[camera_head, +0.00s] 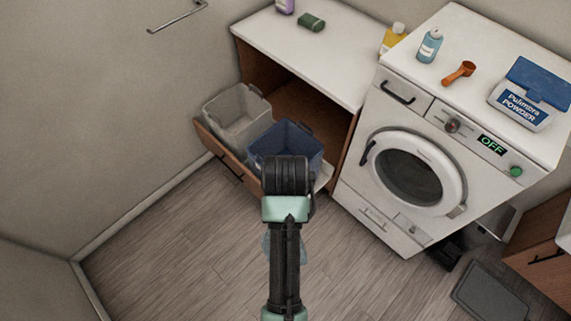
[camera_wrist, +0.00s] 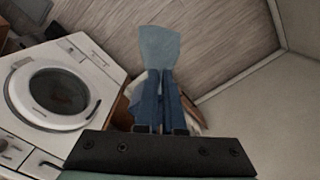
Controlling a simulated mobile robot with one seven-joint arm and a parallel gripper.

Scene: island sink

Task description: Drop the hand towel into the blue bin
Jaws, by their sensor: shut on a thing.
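The hand towel (camera_wrist: 158,48) is light blue and hangs from my gripper (camera_wrist: 161,76) in the wrist view. My gripper is shut on it. In the head view, a pale blue piece of the towel (camera_head: 267,243) shows beside my arm, and my arm hides the gripper's fingers. The blue bin (camera_head: 262,144) stands in the pulled-out drawer, to the right of the grey bin. My arm overlaps the bin's front in the picture. The height of the towel against the bin rim is hard to tell.
The grey bin (camera_head: 237,115) shares the drawer (camera_head: 223,158). A washing machine (camera_head: 408,170) stands to the right, with a bottle (camera_head: 429,46), an orange scoop (camera_head: 459,73) and a powder box (camera_head: 529,96) on top. The wooden floor (camera_head: 165,235) at left is clear.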

